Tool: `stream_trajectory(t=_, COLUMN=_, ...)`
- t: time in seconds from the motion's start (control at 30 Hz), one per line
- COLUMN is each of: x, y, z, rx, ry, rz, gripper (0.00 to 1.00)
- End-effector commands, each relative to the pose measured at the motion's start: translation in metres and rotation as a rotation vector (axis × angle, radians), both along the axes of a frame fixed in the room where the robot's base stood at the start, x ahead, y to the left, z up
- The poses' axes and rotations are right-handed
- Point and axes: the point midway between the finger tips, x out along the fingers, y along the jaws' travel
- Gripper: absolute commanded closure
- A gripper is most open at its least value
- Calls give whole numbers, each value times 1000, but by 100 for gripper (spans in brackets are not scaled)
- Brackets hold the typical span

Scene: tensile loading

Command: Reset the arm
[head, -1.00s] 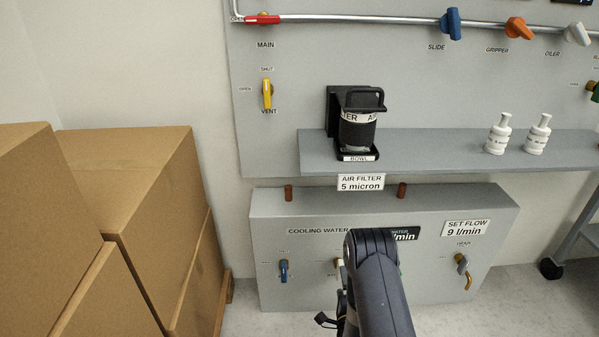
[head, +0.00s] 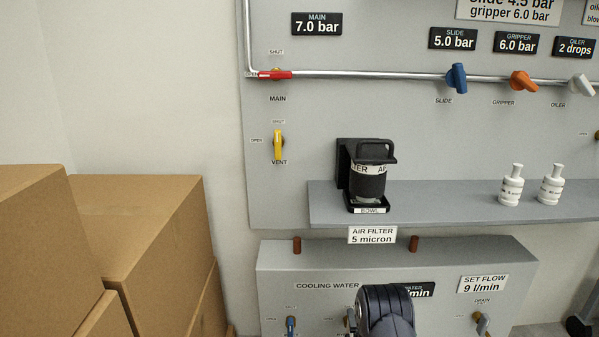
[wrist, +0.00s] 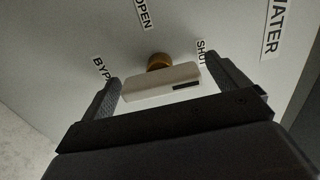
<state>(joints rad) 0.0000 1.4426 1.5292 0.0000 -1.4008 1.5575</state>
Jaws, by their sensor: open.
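My gripper (wrist: 160,70) is open in the wrist view, one finger on each side of a cream valve handle (wrist: 160,84). The handle sits on a brass stem (wrist: 159,61) in the grey panel, with labels OPEN, SHUT and part of BYPASS around it. I cannot tell whether the fingers touch the handle. In the head view my arm (head: 385,308) reaches in at the bottom, in front of the cooling water box (head: 455,258). My gripper is hidden there behind the arm.
Cardboard boxes (head: 150,215) stand at the left. A shelf (head: 440,205) above my arm holds the air filter (head: 368,180) and two white bottles (head: 512,185). Brown pegs (head: 414,243) stand on the box top. A blue valve (head: 291,326) is left of my arm, a grey drain valve (head: 481,322) right.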

Motion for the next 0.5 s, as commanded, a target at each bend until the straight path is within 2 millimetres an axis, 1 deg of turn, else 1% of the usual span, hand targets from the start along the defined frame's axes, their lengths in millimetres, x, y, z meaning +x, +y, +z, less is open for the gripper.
stream_trajectory(t=0.03, x=-1, y=0, z=0, rx=16, ry=1, rz=0, gripper=5)
stream_trajectory(t=0.17, x=-22, y=0, z=2, rx=14, ry=4, rz=0, gripper=5)
stream_trajectory(t=0.5, x=-91, y=0, z=1, rx=14, ry=6, rz=0, gripper=5)
